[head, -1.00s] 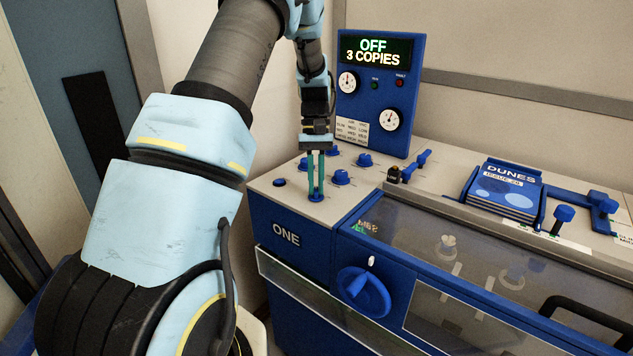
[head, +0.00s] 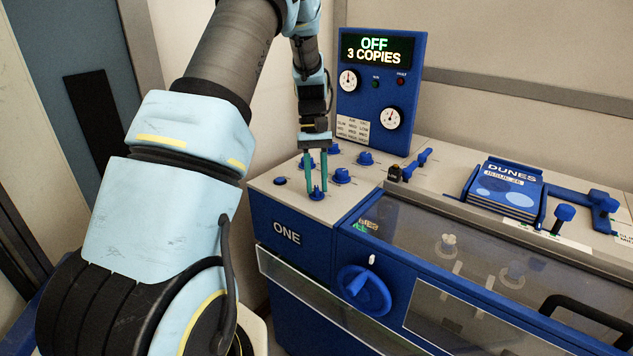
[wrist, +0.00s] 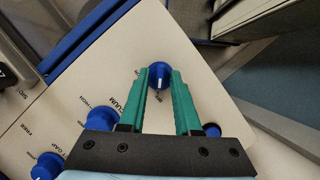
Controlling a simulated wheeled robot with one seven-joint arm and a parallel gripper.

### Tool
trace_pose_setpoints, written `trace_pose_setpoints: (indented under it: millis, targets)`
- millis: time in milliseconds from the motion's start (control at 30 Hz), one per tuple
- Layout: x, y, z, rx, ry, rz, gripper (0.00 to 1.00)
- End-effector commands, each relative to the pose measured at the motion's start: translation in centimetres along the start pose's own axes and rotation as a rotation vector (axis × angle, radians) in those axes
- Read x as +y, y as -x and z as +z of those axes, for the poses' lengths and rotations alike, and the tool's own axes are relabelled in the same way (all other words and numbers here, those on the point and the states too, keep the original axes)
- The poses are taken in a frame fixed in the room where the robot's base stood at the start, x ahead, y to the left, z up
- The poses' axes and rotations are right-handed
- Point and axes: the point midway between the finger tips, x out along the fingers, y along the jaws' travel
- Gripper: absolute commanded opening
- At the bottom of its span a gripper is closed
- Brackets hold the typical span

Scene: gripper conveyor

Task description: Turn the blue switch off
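The blue switch (head: 317,194) is a small round knob at the front corner of the grey top of the machine marked ONE. In the wrist view the switch (wrist: 159,74) shows a white mark on its face and small print beside it, too small to read surely. My gripper (head: 316,183) points down over it with its two green fingers apart. In the wrist view my gripper (wrist: 161,72) has one fingertip on each side of the switch; I cannot tell whether they touch it. Nothing is held. The display (head: 375,50) reads OFF, 3 COPIES.
Several other blue knobs stand close by, including one to the right (head: 341,176) and a low button (head: 280,181) to the left. A blue panel with gauges (head: 372,100) rises behind. A booklet stack (head: 505,188) and a large dial (head: 364,289) are farther right and lower.

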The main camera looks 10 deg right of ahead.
Motion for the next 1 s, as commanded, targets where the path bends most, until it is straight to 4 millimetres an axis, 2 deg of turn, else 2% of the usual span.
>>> trace_pose_setpoints:
  millis: [100, 333, 467, 800, 1000]
  targets:
    - [0.0, 0.0, 0.0, -0.001, -0.001, -0.001, 0.44]
    - [0.0, 0.0, 0.0, -0.002, -0.001, -0.001, 0.44]
    - [0.0, 0.8, -0.1, -0.001, -0.001, 0.000, 0.44]
    - [0.0, 7.2, -0.2, 0.003, -0.002, 0.000, 0.44]
    - [0.0, 9.9, -0.1, -0.001, 0.000, 0.000, 0.44]
